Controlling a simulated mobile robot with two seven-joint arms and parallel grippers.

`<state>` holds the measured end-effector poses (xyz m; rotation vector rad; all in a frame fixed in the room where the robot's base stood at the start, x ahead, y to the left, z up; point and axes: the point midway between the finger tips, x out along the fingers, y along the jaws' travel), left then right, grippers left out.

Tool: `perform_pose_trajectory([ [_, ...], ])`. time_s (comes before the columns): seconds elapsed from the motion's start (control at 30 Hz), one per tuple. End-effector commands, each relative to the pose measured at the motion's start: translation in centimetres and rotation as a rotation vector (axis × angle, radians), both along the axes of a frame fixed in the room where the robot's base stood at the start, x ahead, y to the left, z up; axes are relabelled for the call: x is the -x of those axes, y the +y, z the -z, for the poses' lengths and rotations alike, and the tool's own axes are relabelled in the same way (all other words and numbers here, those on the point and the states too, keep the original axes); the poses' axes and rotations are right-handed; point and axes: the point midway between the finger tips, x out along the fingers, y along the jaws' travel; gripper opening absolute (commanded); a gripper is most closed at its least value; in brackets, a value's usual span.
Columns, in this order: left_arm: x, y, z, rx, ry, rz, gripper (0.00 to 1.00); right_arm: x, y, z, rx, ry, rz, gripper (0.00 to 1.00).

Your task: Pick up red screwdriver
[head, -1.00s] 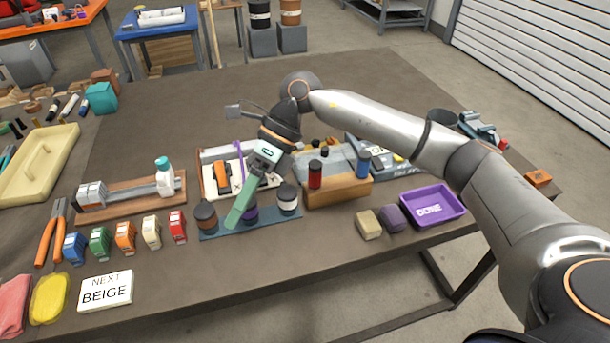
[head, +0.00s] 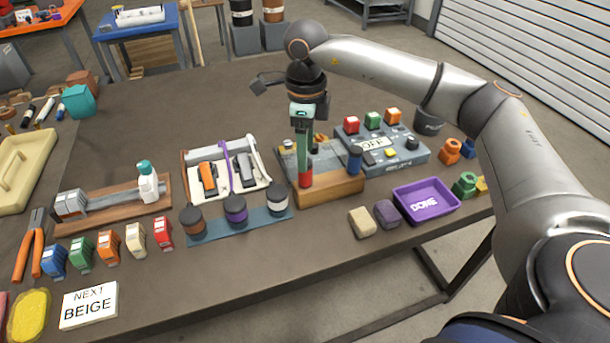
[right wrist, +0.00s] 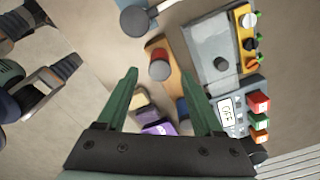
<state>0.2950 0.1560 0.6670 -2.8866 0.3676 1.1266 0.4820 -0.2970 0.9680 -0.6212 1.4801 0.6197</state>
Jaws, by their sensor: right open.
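The red screwdriver (head: 305,179) stands upright in a wooden block (head: 335,189), its red handle partly hidden behind my right gripper in the head view. My left gripper is not in view.
A blue-handled tool (head: 355,160) stands in the same block, right of the red one. A grey button box (head: 408,160) is behind right. Several jars on a blue mat (head: 212,234) are to the left. A purple tray (head: 427,203) and two small blocks lie to the right.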

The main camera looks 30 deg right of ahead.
Motion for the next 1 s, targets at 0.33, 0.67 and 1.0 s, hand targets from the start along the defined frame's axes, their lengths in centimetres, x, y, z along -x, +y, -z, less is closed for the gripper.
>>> perform_pose_trajectory([
  [0.33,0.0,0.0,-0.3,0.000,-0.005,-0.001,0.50,0.0,0.0,4.5,0.000,0.003,0.000,0.69],
  [0.67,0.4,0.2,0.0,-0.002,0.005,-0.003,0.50,0.0,0.1,5.4,-0.001,0.001,0.000,0.69],
  [1.0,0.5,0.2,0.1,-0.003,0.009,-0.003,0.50,0.0,0.1,5.3,-0.001,0.001,-0.001,0.31],
])
